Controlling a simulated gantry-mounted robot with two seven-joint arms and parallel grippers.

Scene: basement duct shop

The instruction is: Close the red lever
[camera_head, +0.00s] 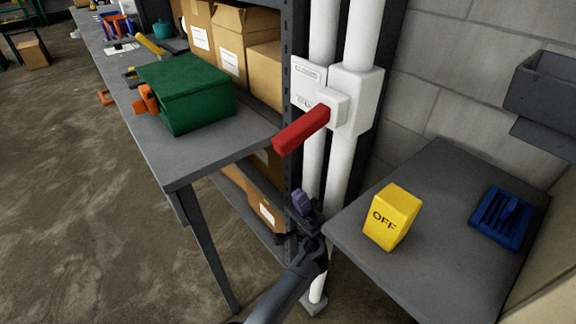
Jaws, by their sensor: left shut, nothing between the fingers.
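The red lever (301,130) sticks out from a white valve housing (352,92) on two white vertical pipes. It points out toward me, slanting down and left in the picture. My left gripper (302,200) is below the lever in the picture, in front of the pipes. Its fingers are shut with nothing between them, and it appears apart from the lever. My right gripper is out of view.
A yellow OFF block (391,216) and a blue part (503,217) sit on the right grey bench (440,265). A green box (184,90) stands on the left bench (215,150). Cardboard boxes (228,45) fill the shelf behind. Space in front of the lever looks clear.

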